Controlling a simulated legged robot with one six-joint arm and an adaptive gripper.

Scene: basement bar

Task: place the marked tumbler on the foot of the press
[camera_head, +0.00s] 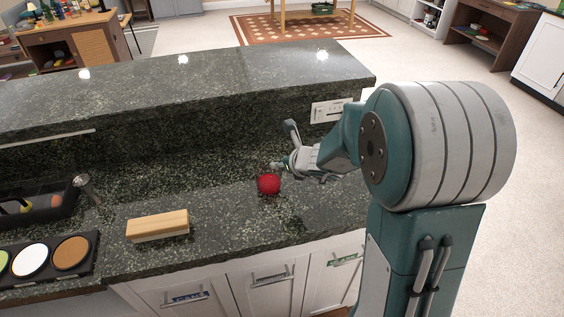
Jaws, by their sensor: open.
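My gripper (283,150) is open over the granite counter, reaching in from the right. Its lower finger is close to a round red object (268,184) on the counter; I cannot tell whether they touch. No marked tumbler and no press can be made out for certain. A small metal object with a rounded top (84,182) stands at the left beside a black caddy; I cannot tell what it is. My arm and gripper hide part of the counter's right end.
A wooden-topped block (157,225) lies near the counter's front edge. A black tray (88,268) with coloured discs and a black caddy (66,206) with fruit-like items are at left. A raised granite ledge (200,82) runs behind. Counter between block and red object is clear.

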